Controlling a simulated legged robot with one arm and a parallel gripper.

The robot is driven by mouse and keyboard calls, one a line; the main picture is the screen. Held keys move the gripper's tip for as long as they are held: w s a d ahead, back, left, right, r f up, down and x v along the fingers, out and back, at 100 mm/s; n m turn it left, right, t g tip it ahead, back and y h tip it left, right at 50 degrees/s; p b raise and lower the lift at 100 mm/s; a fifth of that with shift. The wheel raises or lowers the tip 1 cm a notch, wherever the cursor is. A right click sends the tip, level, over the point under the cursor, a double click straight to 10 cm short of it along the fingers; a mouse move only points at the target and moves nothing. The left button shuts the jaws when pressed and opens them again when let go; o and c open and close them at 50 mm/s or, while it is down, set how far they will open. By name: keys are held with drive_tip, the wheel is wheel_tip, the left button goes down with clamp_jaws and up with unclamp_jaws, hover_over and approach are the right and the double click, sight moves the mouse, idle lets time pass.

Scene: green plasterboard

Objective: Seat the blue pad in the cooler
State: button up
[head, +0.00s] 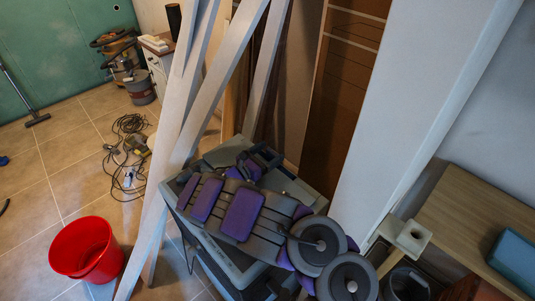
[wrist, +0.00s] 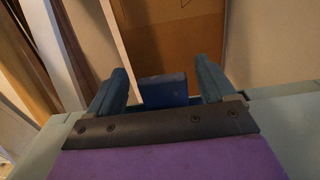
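The cooler (head: 232,258) is a grey-blue box, standing below my arm in the head view. Its pale rim also shows on both sides in the wrist view (wrist: 292,112). My gripper (wrist: 165,68) is over the cooler, its two blue fingers spread apart. The blue pad (wrist: 164,91) shows upright between and beyond the fingers, with a gap on each side. Its lower part is hidden by my gripper's dark plate, so I cannot tell how it sits. In the head view my arm covers much of the cooler's top.
White boards (head: 190,120) lean just behind and left of the cooler. A red bucket (head: 85,252) and tangled cables (head: 125,150) are on the tiled floor to the left. A wooden table (head: 465,215) with a blue box (head: 515,260) is at the right. Open floor lies at far left.

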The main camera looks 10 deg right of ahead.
drive_tip(key=shift+o, duration=0.6)
drive_tip(key=shift+f, duration=0.1)
drive_tip(key=p+v, duration=0.3)
drive_tip(key=v, duration=1.3)
drive_tip(key=shift+a+f, duration=0.1)
drive_tip(key=shift+a, duration=0.25)
drive_tip(key=shift+s+a, duration=0.2)
drive_tip(key=shift+s, duration=0.15)
drive_tip(key=shift+a, duration=0.1)
drive_tip(key=shift+s, duration=0.1)
